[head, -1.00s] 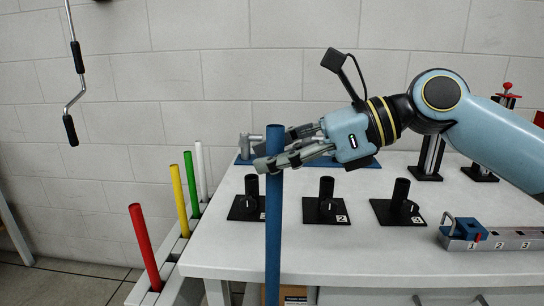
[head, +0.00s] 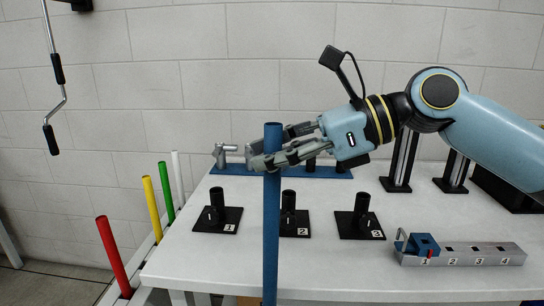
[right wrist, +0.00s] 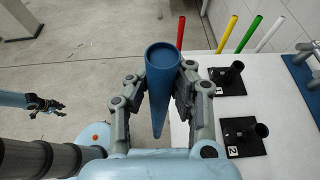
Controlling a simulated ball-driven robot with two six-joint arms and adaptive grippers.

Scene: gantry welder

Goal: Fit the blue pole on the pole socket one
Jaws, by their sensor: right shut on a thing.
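The blue pole (head: 272,215) stands upright in the grasp of my right gripper (head: 268,162), which is shut around it near its top. Its lower end runs out of the head view, in front of the table edge. Pole socket one (head: 217,215) is a black tube on a square plate labelled 1, on the table left of the pole and empty. In the right wrist view the blue pole (right wrist: 163,80) sits between the fingers (right wrist: 158,92), and socket one (right wrist: 228,80) lies to its right. My left gripper (right wrist: 45,105) shows small at the left there, its jaw state unclear.
Socket 2 (head: 289,218) is just behind the blue pole, and socket 3 (head: 360,219) is further right. Red (head: 113,257), yellow (head: 152,208), green (head: 166,192) and white (head: 178,180) poles stand left of the table. A numbered metal bar (head: 470,254) lies front right.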

